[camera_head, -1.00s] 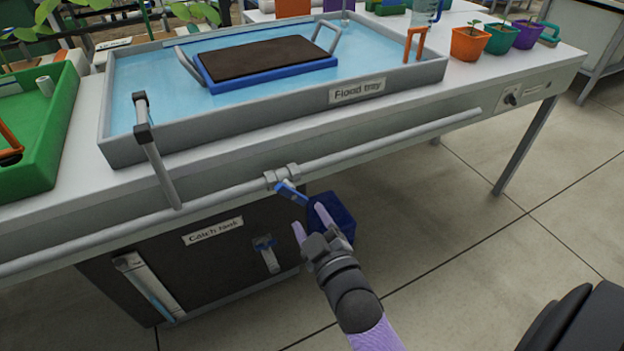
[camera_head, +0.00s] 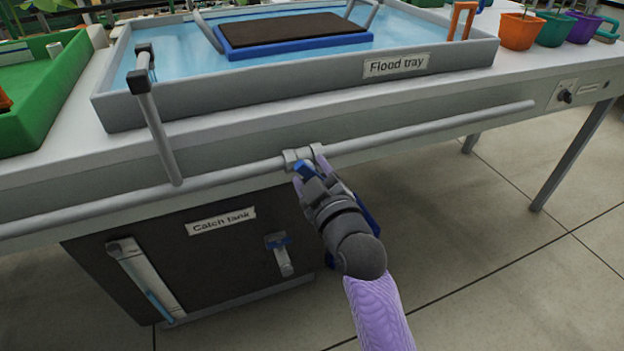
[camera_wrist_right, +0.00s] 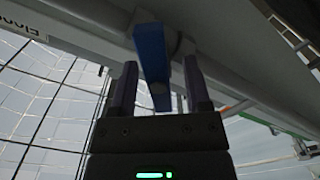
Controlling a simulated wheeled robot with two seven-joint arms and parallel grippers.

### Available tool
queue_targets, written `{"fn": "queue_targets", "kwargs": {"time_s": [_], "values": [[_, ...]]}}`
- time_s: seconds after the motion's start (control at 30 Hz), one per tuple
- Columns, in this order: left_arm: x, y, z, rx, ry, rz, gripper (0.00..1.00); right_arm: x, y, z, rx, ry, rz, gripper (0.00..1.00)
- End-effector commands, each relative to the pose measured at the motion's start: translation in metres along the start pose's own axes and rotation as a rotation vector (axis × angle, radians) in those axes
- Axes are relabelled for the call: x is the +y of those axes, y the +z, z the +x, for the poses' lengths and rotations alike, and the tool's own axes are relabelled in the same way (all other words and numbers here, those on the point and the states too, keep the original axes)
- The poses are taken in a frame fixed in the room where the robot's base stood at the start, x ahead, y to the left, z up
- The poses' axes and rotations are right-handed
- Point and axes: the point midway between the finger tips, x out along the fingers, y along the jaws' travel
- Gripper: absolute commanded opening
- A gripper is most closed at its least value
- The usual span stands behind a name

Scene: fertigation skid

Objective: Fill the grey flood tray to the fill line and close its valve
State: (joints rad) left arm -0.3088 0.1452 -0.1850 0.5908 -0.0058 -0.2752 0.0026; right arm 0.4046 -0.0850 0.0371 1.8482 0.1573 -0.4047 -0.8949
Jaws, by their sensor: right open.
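The grey flood tray (camera_head: 300,91) stands on the bench with light blue water (camera_head: 185,80) in it. Its back edge is cut off, and I cannot make out a fill line. Below it, a valve (camera_head: 298,155) with a blue lever (camera_head: 305,170) sits on the grey pipe (camera_head: 430,132) along the bench front. My right gripper (camera_head: 308,166) is at this lever, its fingers open. In the right wrist view, the blue lever (camera_wrist_right: 151,50) lies between the two fingers of the gripper (camera_wrist_right: 160,72), with gaps on both sides. My left gripper is not in view.
A blue-framed dark mat (camera_head: 290,38) sits in the tray. A green tray (camera_head: 45,105) is at left, potted plants at right. Floor at right is clear.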

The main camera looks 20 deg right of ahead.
Motion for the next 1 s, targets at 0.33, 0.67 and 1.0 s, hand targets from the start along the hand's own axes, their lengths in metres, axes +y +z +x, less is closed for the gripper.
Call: {"fn": "queue_targets", "kwargs": {"time_s": [0.33,0.67,1.0], "values": [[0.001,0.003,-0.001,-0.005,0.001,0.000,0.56,0.001,0.000,0.000,0.000,0.001,0.000,0.28],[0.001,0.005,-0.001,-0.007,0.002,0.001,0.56,0.000,0.000,0.000,-0.001,0.001,0.001,0.00],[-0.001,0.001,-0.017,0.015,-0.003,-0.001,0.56,0.004,-0.004,-0.001,0.000,0.000,0.115,0.00]]}}
